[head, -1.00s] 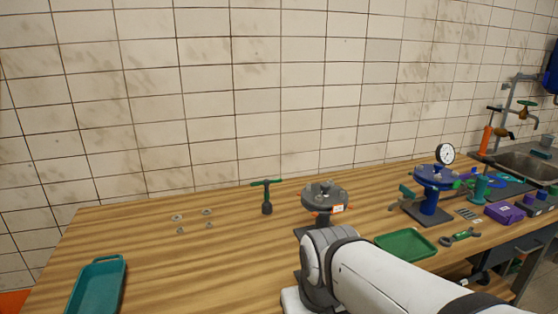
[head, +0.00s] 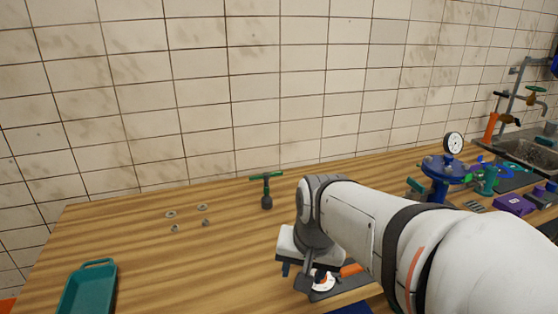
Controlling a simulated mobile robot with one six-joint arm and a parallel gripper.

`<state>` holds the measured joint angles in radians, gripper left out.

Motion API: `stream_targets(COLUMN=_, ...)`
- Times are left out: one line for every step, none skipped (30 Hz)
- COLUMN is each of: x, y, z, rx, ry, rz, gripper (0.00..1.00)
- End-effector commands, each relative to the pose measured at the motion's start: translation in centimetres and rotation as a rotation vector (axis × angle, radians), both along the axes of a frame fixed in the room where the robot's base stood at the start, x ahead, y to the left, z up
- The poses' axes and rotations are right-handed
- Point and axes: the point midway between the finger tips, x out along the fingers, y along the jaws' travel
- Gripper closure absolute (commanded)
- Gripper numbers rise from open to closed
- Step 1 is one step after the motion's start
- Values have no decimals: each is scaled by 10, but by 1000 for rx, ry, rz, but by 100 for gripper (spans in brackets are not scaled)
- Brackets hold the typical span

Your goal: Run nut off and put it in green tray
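Several small grey pieces lie loose on the bench at left: flat rings (head: 170,214) behind and smaller nut-like pieces (head: 205,223) in front. I cannot tell which is the task's nut. The grey flanged fitting and the green tray that showed in the earlier view are now hidden behind my white arm. A dark plate (head: 345,285) shows below my wrist; I cannot tell whether it is the fitting's base. My gripper's fingers cannot be made out, and anything they hold is hidden.
A teal tray (head: 88,289) sits at the bench's front left. A green T-handled tool (head: 266,190) stands upright at the back. A blue flanged fitting (head: 447,172) with a gauge (head: 453,143) and a purple box (head: 515,204) are at right. The left-middle wooden bench is mostly clear.

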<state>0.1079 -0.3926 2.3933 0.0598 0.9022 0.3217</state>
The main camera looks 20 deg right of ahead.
Motion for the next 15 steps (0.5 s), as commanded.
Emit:
stream_targets(x=15, y=-7, z=11, rx=42, ry=0, rz=-146, gripper=53)
stream_targets(x=24, y=-12, z=17, rx=73, ry=0, rz=-247, gripper=53)
stream_targets(x=35, y=-18, z=23, rx=112, ry=-1, rz=-378, gripper=53)
stream_targets(x=44, y=-22, z=28, rx=142, ry=-2, rz=-478, gripper=53)
stream_targets(x=53, y=-27, z=33, rx=174, ry=-2, rz=-577, gripper=53)
stream_targets(x=64, y=-34, z=38, rx=214, ry=-2, rz=-707, gripper=53)
stream_targets(x=72, y=-39, z=43, rx=246, ry=-1, rz=-808, gripper=53)
stream_targets(x=81, y=-45, z=47, rx=277, ry=0, rz=-905, gripper=53)
stream_targets(x=92, y=-53, z=52, rx=320, ry=3, rz=-1036, gripper=53)
stream_targets(x=100, y=-60, z=55, rx=352, ry=5, rz=-1134, gripper=53)
stream_targets(x=108, y=-67, z=59, rx=385, ry=5, rz=-1231, gripper=53)
stream_targets(x=119, y=-76, z=64, rx=429, ry=9, rz=-1361, gripper=53)
stream_targets(x=126, y=-83, z=66, rx=462, ry=13, rz=-1455, gripper=53)
stream_targets(x=134, y=-90, z=69, rx=494, ry=16, rz=-1548, gripper=53)
stream_targets(x=143, y=-99, z=73, rx=536, ry=21, rz=-1667, gripper=53)
